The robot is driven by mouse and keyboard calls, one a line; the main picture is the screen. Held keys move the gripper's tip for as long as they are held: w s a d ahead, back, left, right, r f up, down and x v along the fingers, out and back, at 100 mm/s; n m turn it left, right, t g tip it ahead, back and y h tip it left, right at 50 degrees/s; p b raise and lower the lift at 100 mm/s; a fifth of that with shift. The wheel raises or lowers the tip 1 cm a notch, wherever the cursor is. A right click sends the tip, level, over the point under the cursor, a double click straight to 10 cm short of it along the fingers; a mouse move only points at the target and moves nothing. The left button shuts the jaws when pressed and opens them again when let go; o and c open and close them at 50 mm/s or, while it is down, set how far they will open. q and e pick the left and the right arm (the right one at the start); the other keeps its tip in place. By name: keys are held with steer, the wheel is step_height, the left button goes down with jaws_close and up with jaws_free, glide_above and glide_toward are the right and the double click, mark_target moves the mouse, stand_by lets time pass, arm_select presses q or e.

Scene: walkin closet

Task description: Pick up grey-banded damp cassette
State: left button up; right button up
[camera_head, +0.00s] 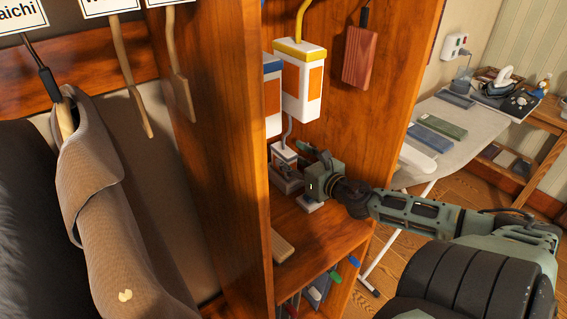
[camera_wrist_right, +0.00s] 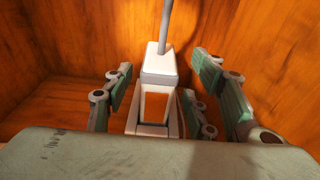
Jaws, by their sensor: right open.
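In the wrist view the right gripper (camera_wrist_right: 163,90) is open, with green-grey fingers on both sides of the cassette. The cassette's lower part is hidden. I cannot tell whether any finger touches it. My left gripper is not in view.
A yellow-banded cassette (camera_head: 302,78) and a blue-banded one (camera_head: 272,97) hang above. A reddish wood block (camera_head: 359,56) hangs at the back. The shelf (camera_head: 318,229) holds a pale wooden piece (camera_head: 282,246). A wooden divider (camera_head: 215,150) stands left. An ironing board (camera_head: 462,128) is right.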

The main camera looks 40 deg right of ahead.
mark_target(284, 153)
steer(key=w, duration=0.3)
steer(key=shift+w+d+f, duration=0.1)
steer(key=shift+w+d, duration=0.05)
steer(key=shift+w, duration=0.15)
steer(key=shift+w+f, duration=0.1)
steer(key=shift+w, duration=0.3)
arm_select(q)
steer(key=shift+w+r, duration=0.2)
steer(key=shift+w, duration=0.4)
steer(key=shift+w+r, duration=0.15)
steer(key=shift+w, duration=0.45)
arm_select(e)
jaws_close()
